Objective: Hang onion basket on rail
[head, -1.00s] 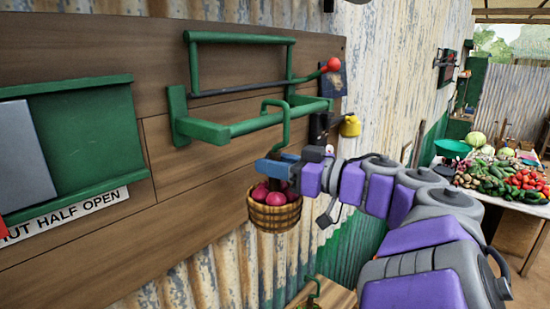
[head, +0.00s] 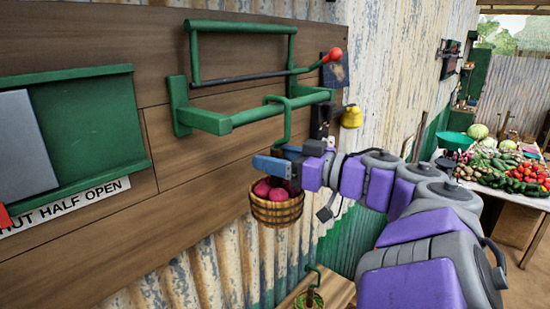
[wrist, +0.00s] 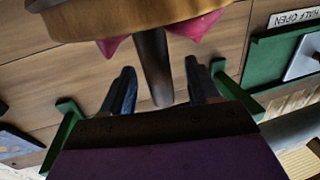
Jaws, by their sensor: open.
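The onion basket (head: 277,210) is woven brown and holds several pinkish-red onions (head: 272,188). Its green hook (head: 288,128) rises from it and its bent top lies across the front bar of the green rail (head: 248,124). The basket hangs roughly upright below. My gripper (head: 278,160) is level with the lower stem, just above the onions. In the wrist view the dark stem (wrist: 152,65) passes between my two spread fingers, with a visible gap on each side. The basket rim (wrist: 130,20) shows at the top there. The exact contact of hook and bar is too small to tell.
A green shutter frame (head: 95,120) is at left. A wooden surface (head: 290,300) with another green hook is below. A vegetable table (head: 500,185) stands far right.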

